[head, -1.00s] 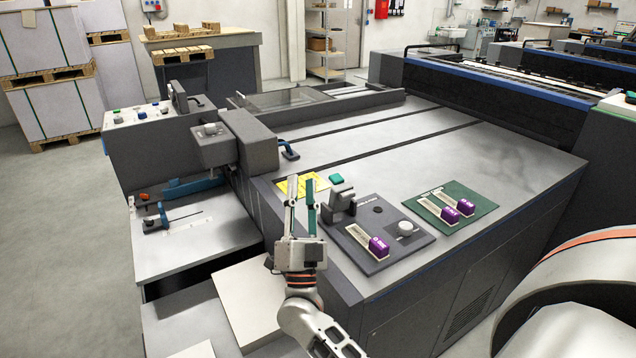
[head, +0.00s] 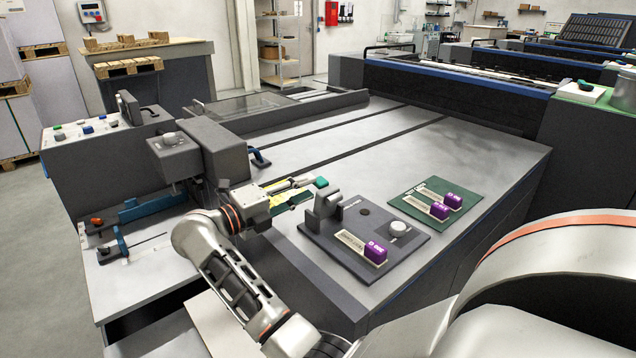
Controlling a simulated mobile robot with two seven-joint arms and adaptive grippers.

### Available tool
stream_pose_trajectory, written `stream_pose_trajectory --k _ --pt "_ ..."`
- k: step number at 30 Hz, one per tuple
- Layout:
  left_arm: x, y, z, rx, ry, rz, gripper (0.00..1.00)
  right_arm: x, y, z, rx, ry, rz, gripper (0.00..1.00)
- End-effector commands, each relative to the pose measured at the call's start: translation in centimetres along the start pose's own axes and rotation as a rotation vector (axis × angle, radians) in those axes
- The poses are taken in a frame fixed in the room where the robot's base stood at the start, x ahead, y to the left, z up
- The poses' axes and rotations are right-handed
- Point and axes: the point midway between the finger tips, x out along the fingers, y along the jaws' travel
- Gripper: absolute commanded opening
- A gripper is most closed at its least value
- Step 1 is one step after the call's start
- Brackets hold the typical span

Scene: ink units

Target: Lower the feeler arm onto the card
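The card lies on the top, mostly covered by the fingers. A small teal block (head: 321,182) sits just beyond the fingertips; I cannot tell whether they touch. I cannot tell for sure which part is the feeler arm. A blue stand with a thin dark rod (head: 120,246) is on the lower left shelf, well left of the gripper.
A dark plate (head: 414,246) right of the gripper carries a grey upright block (head: 326,205), a purple block (head: 375,253) and a white knob (head: 398,228). A green mat (head: 459,212) holds two more purple blocks. The far press top (head: 430,140) is clear.

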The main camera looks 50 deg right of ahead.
Motion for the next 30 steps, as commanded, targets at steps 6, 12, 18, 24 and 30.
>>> stream_pose_trajectory --k 6,12,18,24,30 --pt "-0.1 0.3 0.8 -0.004 -0.015 0.004 0.26 3.5 0.0 -0.1 0.000 0.000 -0.005 0.26" --pt "-0.3 0.4 1.2 -0.003 -0.022 0.005 0.26 5.1 0.0 0.0 -0.002 -0.001 -0.004 0.26" --pt "-0.3 0.2 1.3 0.002 -0.023 0.005 0.26 5.4 0.0 0.0 -0.002 -0.001 -0.002 0.26" --pt "-0.2 0.0 1.2 0.009 -0.021 0.005 0.26 5.3 0.0 0.0 -0.001 -0.001 -0.003 0.03" --pt "0.0 -0.2 0.7 0.011 -0.011 0.002 0.26 5.3 0.0 0.0 -0.001 -0.001 -0.002 0.00"
